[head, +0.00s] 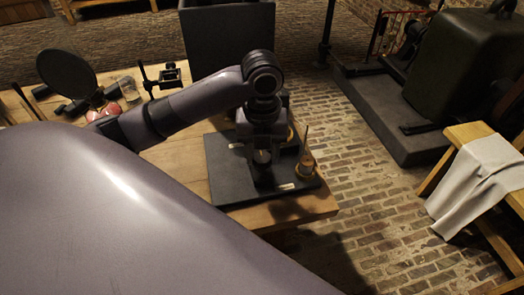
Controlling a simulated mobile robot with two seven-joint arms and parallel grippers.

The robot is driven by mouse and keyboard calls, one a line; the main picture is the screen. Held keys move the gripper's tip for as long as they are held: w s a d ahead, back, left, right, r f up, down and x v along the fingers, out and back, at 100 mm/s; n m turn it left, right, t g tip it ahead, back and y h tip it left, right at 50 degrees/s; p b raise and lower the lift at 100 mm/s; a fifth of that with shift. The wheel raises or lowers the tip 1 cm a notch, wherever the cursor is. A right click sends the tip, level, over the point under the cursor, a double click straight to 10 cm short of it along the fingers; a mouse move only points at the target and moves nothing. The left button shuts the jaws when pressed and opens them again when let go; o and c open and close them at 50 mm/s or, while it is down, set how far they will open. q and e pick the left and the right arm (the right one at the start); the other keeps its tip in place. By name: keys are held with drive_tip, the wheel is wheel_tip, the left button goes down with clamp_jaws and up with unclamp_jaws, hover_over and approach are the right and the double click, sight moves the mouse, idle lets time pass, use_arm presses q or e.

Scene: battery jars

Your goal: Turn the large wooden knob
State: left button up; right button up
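A black board (234,185) lies on the near right end of the wooden table. A small round wooden piece with a thin upright rod (305,168) stands near its right edge. I cannot tell whether this is the large wooden knob. My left gripper (264,180) points down over the middle of the board, left of the wooden piece and apart from it. The gripper hides what is under it, and its finger opening cannot be made out. A bit of yellowish wood (290,134) shows just behind the gripper. My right gripper is out of view.
A dark upright box (228,45) stands behind the board. A round black disc (67,73), a glass (129,88) and a small black stand (170,75) are at the table's left. Brick floor lies right, with a green machine (455,70) and a cloth-draped wooden bench (482,180).

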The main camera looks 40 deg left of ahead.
use_arm(q)
drive_tip(key=shift+r+n+p, duration=0.2)
drive_tip(key=shift+n+p, duration=0.2)
drive_tip(key=shift+p, duration=0.5)
drive_tip(key=n+p, duration=0.2)
drive_tip(key=p, duration=0.1)
drive_tip(key=shift+r, duration=0.1)
drive_tip(key=shift+n+p, duration=0.35)
drive_tip(key=shift+n, duration=0.05)
drive_tip(key=shift+f+n+p, duration=0.2)
drive_tip(key=shift+n+p, duration=0.1)
drive_tip(key=shift+n, duration=0.6)
drive_tip(key=n, duration=0.4)
drive_tip(key=shift+f+n, duration=0.1)
drive_tip(key=shift+n, duration=0.2)
drive_tip(key=n, duration=1.1)
drive_tip(key=shift+w, duration=0.1)
drive_tip(key=n, duration=1.1)
drive_tip(key=shift+n, duration=0.3)
drive_tip(key=n, duration=0.5)
drive_tip(key=shift+a, duration=0.1)
drive_tip(key=n, duration=0.6)
drive_tip(key=shift+n, duration=0.4)
drive_tip(key=n, duration=0.5)
drive_tip(key=shift+n, duration=0.3)
